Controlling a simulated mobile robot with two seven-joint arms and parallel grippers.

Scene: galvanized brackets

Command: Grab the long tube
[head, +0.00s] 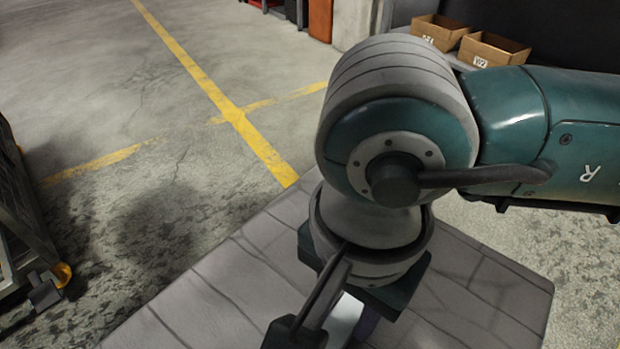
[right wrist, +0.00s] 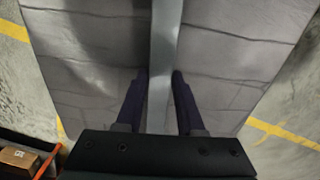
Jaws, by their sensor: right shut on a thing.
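The long tube (right wrist: 166,30) is a straight, pale grey bar. In the right wrist view it runs from the top edge down between the dark fingers of my right gripper (right wrist: 161,78). The right gripper is shut on it, above or at the grey slab-like surface (right wrist: 85,50); I cannot tell whether the tube still touches that surface. In the head view a short pale piece of the tube (head: 344,318) shows below my right wrist, and the rest is hidden by the arm or outside the picture. My left gripper is not in view.
The grey tabletop (head: 230,285) has dark seam lines and looks bare around the arm. A dark frame with a yellow part (head: 62,273) stands at the left edge. Cardboard boxes (head: 492,50) sit on a shelf at the back right. Concrete floor with yellow lines (head: 235,115) is open.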

